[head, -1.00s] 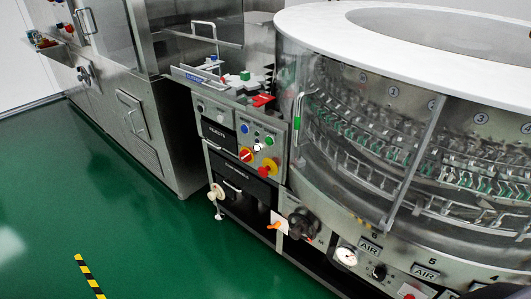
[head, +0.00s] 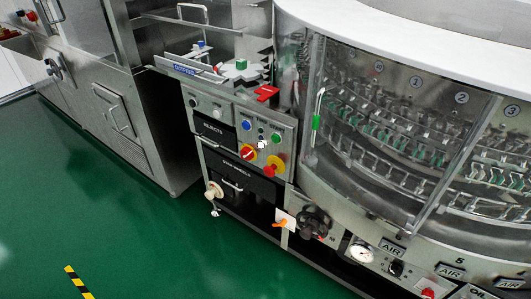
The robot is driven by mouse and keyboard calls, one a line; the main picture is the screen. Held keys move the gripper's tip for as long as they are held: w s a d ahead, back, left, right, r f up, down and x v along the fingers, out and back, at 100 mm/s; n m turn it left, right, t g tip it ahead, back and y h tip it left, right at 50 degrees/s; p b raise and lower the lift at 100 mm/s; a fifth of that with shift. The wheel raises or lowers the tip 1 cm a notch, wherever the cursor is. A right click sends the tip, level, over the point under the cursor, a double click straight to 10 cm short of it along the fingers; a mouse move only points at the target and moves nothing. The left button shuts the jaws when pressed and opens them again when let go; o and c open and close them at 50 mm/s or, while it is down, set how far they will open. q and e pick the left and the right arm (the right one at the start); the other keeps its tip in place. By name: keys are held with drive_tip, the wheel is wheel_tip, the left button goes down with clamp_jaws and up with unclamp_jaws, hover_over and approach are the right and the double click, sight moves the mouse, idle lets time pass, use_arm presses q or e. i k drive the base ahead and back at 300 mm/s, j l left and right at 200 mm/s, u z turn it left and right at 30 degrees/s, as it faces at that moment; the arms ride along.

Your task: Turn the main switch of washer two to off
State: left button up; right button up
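The round washer (head: 350,185) with clear panels and a white top fills the right side of the head view. Lower down, a small orange handle (head: 280,223) sits on a white plate, left of a black knob (head: 313,222). I cannot read which of these is the main switch, or its setting. No label naming washer two is legible. Neither of my grippers is in view.
A steel cabinet machine (head: 110,95) stands at the left. A white knob on a stem (head: 214,190) sticks out low in front of the panel. A gauge (head: 361,253) is at lower right. The green floor (head: 120,235) in front is clear, with a yellow-black stripe (head: 79,282).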

sight(247, 154)
drive_tip(key=i+j+z, duration=0.1)
drive_tip(key=j+z, duration=0.3)
drive_tip(key=i+j+z, duration=0.1)
drive_tip(key=z, duration=0.25)
drive_tip(key=j+z, duration=0.4)
drive_tip(key=j, duration=0.2)
drive_tip(key=j+z, duration=0.4)
drive_tip(key=j, duration=0.25)
